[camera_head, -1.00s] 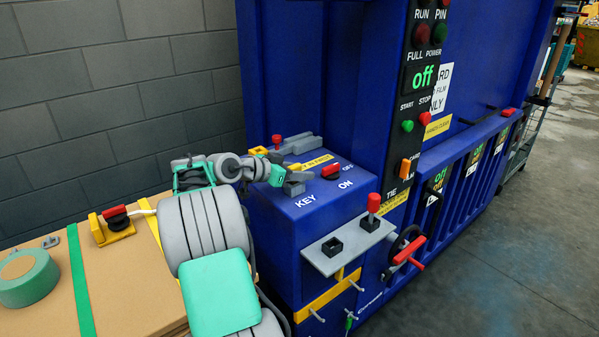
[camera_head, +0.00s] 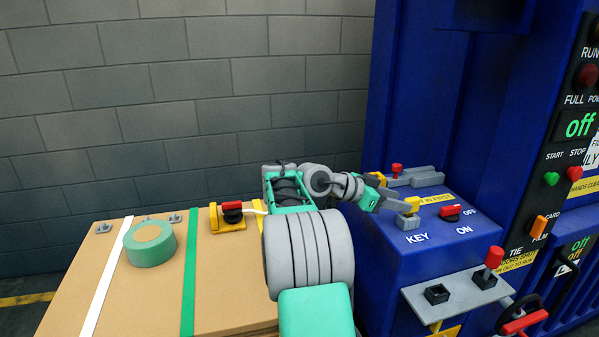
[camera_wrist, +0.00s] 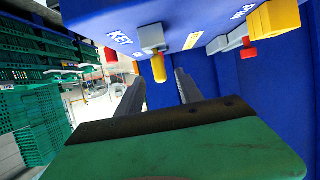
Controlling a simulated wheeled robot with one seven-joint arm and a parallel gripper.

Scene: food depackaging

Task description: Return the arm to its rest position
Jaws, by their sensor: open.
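My gripper (camera_head: 396,206) is at the left side of the blue control box (camera_head: 395,258), with its fingertips close to the yellow key (camera_head: 413,203) in the grey switch above the KEY label. In the wrist view, the two dark fingers (camera_wrist: 160,84) are spread apart. Nothing is held between the fingers. Whether a finger touches the key is hard to tell. My folded arm lies left of the box, beside the cardboard-topped stack.
A red ON/OFF switch (camera_head: 451,211) and a red-knobbed lever (camera_head: 493,258) are close by on the right. A grey block wall (camera_head: 200,110) stands behind.

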